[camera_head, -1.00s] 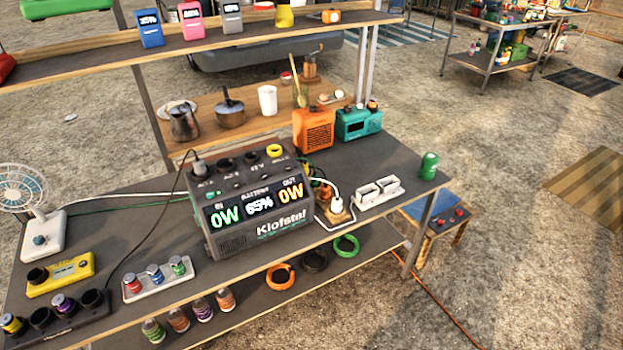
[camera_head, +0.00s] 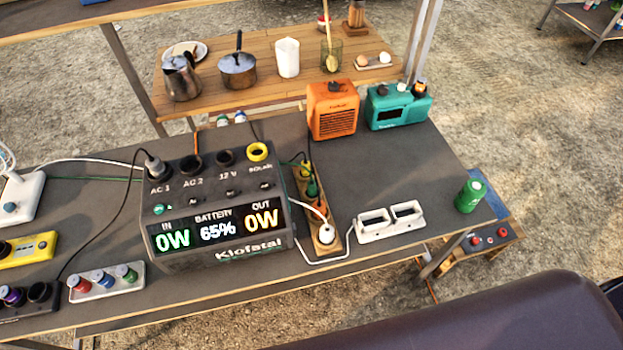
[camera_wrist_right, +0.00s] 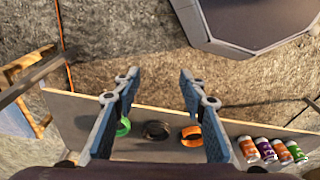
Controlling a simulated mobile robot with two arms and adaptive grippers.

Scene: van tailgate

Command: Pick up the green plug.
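The green plug (camera_head: 312,187) sits in the wooden power strip (camera_head: 335,247) on the workbench, right of the power station (camera_head: 215,258). A yellow plug (camera_head: 305,169) is behind it and a white plug (camera_head: 326,235) is in front, both in the same strip. My right gripper (camera_wrist_right: 159,75) shows only in its wrist view, open and empty, apart from the green plug. That view shows the bench's lower shelf, not the plug. My left gripper is in neither view.
A white double-socket block (camera_head: 390,222) and a green canister (camera_head: 470,195) stand right of the strip. An orange heater (camera_head: 333,110) and a teal radio (camera_head: 398,106) stand behind. My dark arm crosses the head view's lower right.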

